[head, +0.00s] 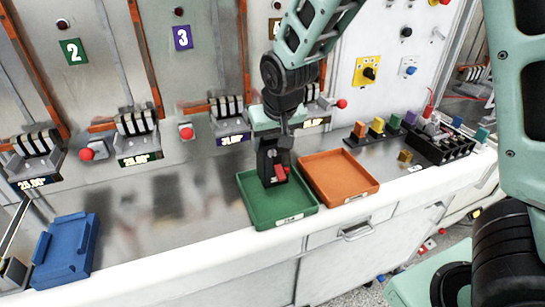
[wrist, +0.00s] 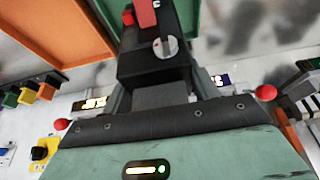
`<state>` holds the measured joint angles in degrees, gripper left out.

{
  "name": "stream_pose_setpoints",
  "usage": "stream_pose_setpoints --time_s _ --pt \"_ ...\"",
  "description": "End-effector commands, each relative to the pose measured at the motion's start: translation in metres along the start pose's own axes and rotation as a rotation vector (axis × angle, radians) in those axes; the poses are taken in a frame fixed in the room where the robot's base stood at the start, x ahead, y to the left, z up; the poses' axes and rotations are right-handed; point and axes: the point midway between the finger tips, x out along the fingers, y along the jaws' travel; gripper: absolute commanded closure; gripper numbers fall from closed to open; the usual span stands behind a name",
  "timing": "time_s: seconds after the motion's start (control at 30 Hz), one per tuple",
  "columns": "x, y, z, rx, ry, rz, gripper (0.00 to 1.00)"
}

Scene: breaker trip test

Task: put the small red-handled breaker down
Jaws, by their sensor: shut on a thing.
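The small breaker (head: 270,168) is a black block with a red handle (head: 280,174). My gripper (head: 284,140) is shut on it from above. In the head view the breaker is upright over the green tray (head: 252,212), toward its back part. I cannot tell whether its base touches the tray floor. In the wrist view the breaker (wrist: 155,65) is between my fingers, with its red handle (wrist: 145,14) and a round grey dial facing the camera. The green tray (wrist: 185,12) shows behind it.
An orange tray (head: 340,178) is right of the green one. A blue cradle (head: 66,250) stands at the left. Test stations with red knobs line the back. Coloured blocks and a black rack (head: 440,145) are at the right. The metal bench left of the green tray is clear.

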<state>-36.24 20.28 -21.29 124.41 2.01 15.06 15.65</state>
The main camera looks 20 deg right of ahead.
Motion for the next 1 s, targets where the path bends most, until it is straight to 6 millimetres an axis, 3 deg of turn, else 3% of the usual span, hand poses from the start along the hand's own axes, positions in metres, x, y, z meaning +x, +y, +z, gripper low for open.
stream_pose_setpoints --time_s 0.33,0.77,0.8,0.87,1.0 --pt "0.034 0.000 0.014 0.002 0.000 0.000 1.00" --pt "0.041 0.000 0.017 0.001 0.003 -0.002 1.00" --pt "0.042 0.000 0.018 0.001 0.001 -0.001 0.38" --pt "0.041 0.000 0.017 0.001 0.001 -0.001 0.21" --pt "0.041 0.000 0.017 0.001 0.000 -0.001 0.18"
